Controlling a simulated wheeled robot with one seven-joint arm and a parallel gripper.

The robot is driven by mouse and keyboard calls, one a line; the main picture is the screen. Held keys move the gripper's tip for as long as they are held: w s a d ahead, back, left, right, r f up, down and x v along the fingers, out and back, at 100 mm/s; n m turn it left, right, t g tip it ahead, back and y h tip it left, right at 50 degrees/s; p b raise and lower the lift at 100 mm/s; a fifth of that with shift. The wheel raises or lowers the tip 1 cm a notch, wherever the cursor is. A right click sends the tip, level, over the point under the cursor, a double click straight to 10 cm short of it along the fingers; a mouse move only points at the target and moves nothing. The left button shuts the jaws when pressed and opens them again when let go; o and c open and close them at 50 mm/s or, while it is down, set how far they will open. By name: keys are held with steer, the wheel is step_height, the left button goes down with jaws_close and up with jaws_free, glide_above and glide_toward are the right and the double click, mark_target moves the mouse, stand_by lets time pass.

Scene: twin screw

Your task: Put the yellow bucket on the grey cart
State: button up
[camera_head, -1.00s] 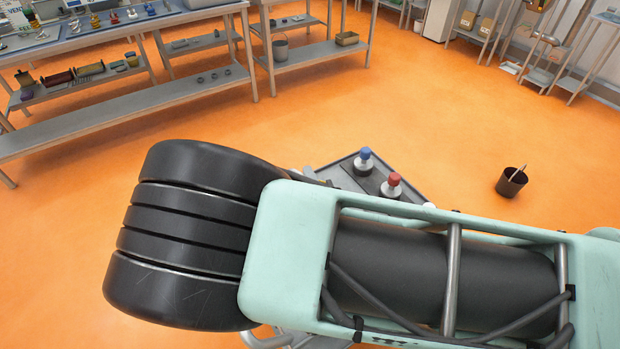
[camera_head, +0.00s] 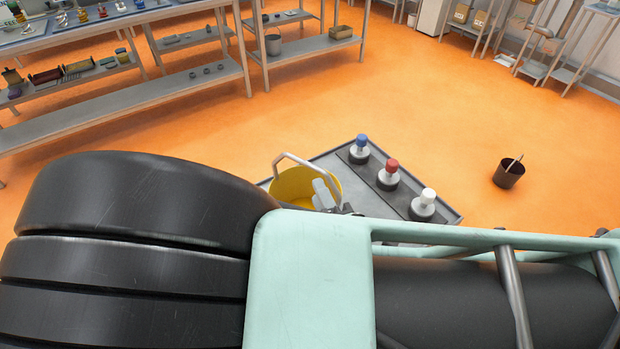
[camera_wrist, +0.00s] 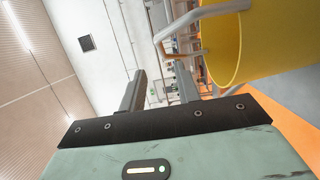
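The yellow bucket (camera_head: 296,185) shows above my arm in the head view, at the left part of the grey cart (camera_head: 445,215). Its grey handle (camera_head: 305,163) stands up. Its lower part is hidden by my arm, so I cannot tell whether it rests on the cart top. In the wrist view the bucket (camera_wrist: 222,45) fills the upper right, with the handle (camera_wrist: 160,46) reaching past my fingertips. My gripper (camera_wrist: 160,85) is open, with a gap between its fingers and nothing seen held. In the head view part of my gripper (camera_head: 325,193) overlaps the bucket.
Blue, red and white-topped knobs (camera_head: 388,174) stand along the cart's right side. A dark bin (camera_head: 509,173) stands on the orange floor to the right. Shelved workbenches (camera_head: 125,100) stand at the back left. Open floor lies between.

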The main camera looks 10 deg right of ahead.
step_height(320, 180, down, 5)
steer(key=s+m+g+h, duration=0.2)
steer(key=m+g, duration=0.5)
steer(key=s+a+r+m+g+y, duration=0.2)
steer(key=s+a+r+m+g, duration=0.15)
steer(key=s+g, duration=0.2)
steer(key=s+d+r+g+h, duration=0.1)
steer(key=s+d+r+g, duration=0.1)
steer(key=r, duration=0.4)
steer(key=s+d+r+m+g+h, duration=0.1)
steer(key=s+d+r+g, duration=0.2)
steer(key=d+r, duration=0.3)
steer(key=shift+s+d+r, duration=0.25)
steer(key=shift+s+r, duration=0.4)
steer(key=shift+s, duration=0.1)
steer(key=shift+g, duration=0.25)
step_height(320, 180, down, 3)
steer(key=b, duration=0.3)
steer(key=shift+f, duration=0.15)
